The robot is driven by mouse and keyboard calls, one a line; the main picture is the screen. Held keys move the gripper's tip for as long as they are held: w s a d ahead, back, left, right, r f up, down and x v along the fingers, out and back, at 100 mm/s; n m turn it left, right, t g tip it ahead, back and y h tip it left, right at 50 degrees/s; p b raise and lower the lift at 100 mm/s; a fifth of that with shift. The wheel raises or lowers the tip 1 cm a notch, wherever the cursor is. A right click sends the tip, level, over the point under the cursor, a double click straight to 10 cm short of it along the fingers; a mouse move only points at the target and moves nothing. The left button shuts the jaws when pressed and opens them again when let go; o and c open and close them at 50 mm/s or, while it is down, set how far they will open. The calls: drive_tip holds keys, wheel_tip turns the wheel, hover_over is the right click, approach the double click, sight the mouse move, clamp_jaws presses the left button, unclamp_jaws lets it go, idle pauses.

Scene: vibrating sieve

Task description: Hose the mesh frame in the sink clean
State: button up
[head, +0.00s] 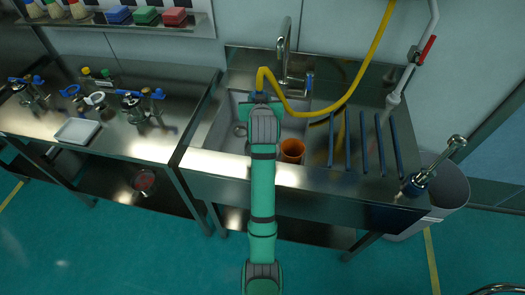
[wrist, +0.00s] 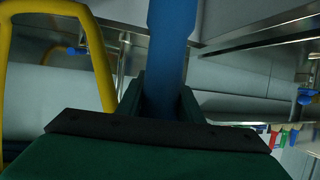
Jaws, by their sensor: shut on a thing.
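My gripper (head: 259,98) is above the sink basin (head: 225,120). It is shut on the blue handle of the hose (head: 260,84), which stands upright between the two fingers in the wrist view (wrist: 168,60). The yellow hose (head: 335,105) loops from the handle to the right and up the wall; it also arches at the left of the wrist view (wrist: 55,8). I cannot make out the mesh frame; my arm covers much of the basin. No water is visible.
An orange cup (head: 292,150) is in the sink, right of my arm. A steel tap (head: 284,50) stands behind. Dark blue bars (head: 364,140) lie on the right drainboard. A red valve lever (head: 428,50) is on the wall pipe. A grey bin (head: 450,195) stands at right.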

sight(258, 88)
drive_tip(key=shift+w+r, duration=0.1)
drive_tip(key=shift+w, duration=0.05)
idle(0.4)
drive_tip(key=shift+a+r, duration=0.15)
drive_tip(key=shift+r, duration=1.9)
wheel_tip(258, 88, up, 3)
drive_tip(key=shift+f, duration=0.1)
